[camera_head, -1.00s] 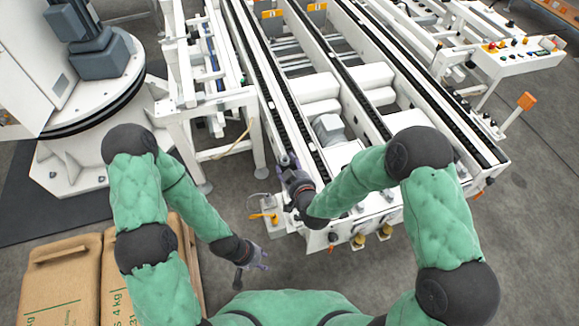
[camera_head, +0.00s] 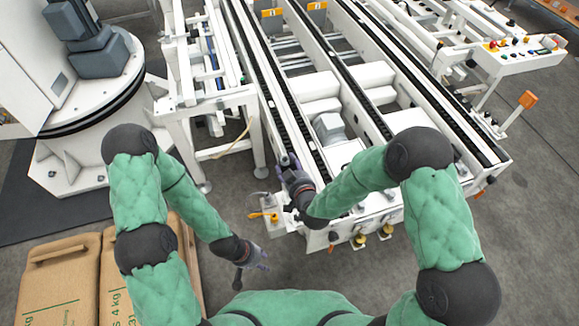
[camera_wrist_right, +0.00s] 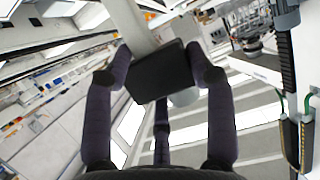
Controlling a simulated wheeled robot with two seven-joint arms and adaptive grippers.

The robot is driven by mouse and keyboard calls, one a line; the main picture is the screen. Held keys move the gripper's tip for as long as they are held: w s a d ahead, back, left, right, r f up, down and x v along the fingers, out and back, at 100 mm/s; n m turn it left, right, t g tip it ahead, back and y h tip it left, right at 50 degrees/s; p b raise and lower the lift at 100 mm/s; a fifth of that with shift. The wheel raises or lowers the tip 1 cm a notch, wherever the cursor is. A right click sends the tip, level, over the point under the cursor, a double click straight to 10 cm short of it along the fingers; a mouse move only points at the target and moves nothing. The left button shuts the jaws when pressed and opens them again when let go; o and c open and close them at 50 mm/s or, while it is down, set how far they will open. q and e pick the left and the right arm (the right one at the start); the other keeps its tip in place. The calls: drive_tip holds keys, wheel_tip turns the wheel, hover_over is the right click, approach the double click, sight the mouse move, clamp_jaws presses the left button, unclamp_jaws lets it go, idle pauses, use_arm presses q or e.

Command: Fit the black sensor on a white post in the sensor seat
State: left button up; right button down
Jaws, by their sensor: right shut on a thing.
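The black sensor (camera_wrist_right: 160,72) is a dark block between the fingers of my right gripper (camera_wrist_right: 155,75) in the right wrist view. A white post (camera_wrist_right: 127,25) runs up from behind it. My right gripper (camera_head: 288,163) is shut on the sensor. In the head view it is at the near left corner of the white conveyor, and the sensor is too small to tell there. My left gripper (camera_head: 262,262) hangs low over the floor, away from the conveyor, with its fingers too small to judge. I cannot make out the sensor seat for certain.
The white conveyor (camera_head: 345,150) with black chain rails fills the middle. Brown sacks (camera_head: 60,280) lie at lower left. A control panel (camera_head: 515,52) stands at upper right. Grey floor is free at right.

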drive_tip(key=shift+f, duration=0.15)
drive_tip(key=shift+c, duration=1.7)
unclamp_jaws()
drive_tip(key=shift+s, duration=0.1)
drive_tip(key=v, duration=1.2)
drive_tip(key=shift+f, duration=0.1)
